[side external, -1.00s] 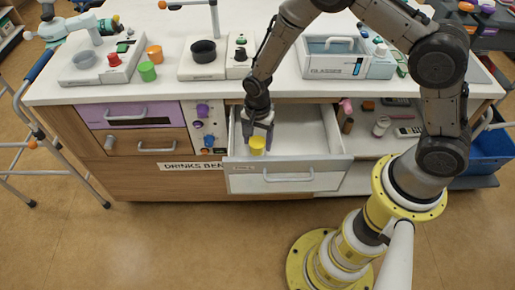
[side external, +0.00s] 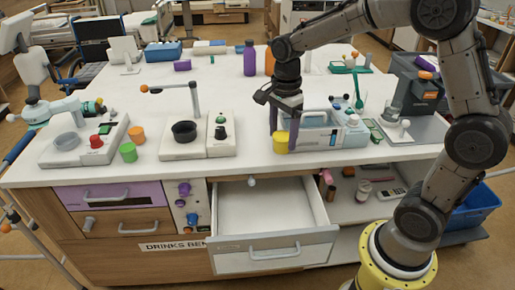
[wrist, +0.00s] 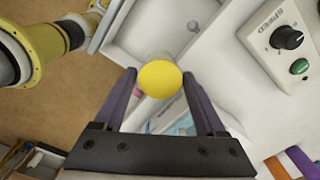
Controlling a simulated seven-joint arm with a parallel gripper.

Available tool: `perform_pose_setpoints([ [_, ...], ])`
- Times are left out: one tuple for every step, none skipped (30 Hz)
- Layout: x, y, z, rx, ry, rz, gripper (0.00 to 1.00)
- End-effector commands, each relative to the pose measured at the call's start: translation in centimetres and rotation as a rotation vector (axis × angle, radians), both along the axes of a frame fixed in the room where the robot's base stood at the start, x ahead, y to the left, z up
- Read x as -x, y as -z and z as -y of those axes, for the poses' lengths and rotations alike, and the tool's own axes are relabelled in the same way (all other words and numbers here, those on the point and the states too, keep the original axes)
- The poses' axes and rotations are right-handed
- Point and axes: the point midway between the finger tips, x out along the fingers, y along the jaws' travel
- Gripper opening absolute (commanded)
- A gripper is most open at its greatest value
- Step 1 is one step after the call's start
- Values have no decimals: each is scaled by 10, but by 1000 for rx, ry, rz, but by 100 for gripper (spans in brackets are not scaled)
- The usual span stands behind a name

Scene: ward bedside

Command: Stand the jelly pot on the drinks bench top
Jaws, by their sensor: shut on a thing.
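The jelly pot (side external: 281,142) is a small yellow pot. It also shows in the wrist view (wrist: 160,77), between the two fingers. I cannot tell whether the pot touches the top. The drawer (side external: 262,205) below stands open and looks empty.
A white unit with a black dial (side external: 193,140) stands left of my gripper. Bare top lies between the dial unit and the pot.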

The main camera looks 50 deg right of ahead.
Motion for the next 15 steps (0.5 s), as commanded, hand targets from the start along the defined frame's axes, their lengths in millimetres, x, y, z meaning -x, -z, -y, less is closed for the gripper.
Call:
perform_pose_setpoints([
  [1, -13, 11, 1, 30, 5, 14],
  [1, -19, 15, 1, 43, 6, 14],
  [1, -24, 21, 1, 58, 4, 14],
  [2, -28, 24, 0, 67, 2, 14],
  [3, -31, 28, 0, 76, 2, 14],
  [3, -34, 31, 0, 85, 1, 14],
  [3, -34, 33, 0, 90, -1, 14],
  [1, -34, 35, -1, 94, -2, 14],
  [-2, -32, 37, -1, 97, -3, 14],
  [-6, -30, 38, -1, 98, -4, 14],
  [-11, -28, 39, -1, 99, -4, 14],
  [-18, -23, 41, -1, 98, -5, 14],
  [-25, -21, 42, -1, 98, -5, 14],
  [-32, -18, 43, -1, 97, -4, 14],
  [-40, -13, 45, -1, 97, -5, 14],
])
